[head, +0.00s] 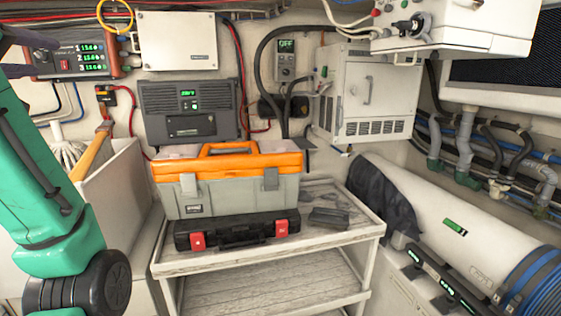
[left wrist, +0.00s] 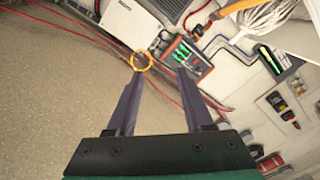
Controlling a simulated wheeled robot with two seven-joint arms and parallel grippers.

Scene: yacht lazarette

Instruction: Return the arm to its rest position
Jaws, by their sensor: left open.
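My left arm (head: 42,200), green with a dark joint, comes in along the left edge of the head view and is raised. My left gripper (left wrist: 160,73) shows in the left wrist view with its two dark purple fingers apart and nothing between them. In the head view, parts of its dark fingers show at the upper left edge, in front of the wall near the panel with green digits. My right arm and gripper are in neither view.
A grey toolbox with an orange lid (head: 228,180) stands on a black case (head: 236,231) on a pale cart (head: 345,235). A yellow ring (head: 115,16) hangs near the digit panel (head: 72,60). A white cylinder (head: 445,215) lies at right. A pale bin (head: 118,185) stands beside my arm.

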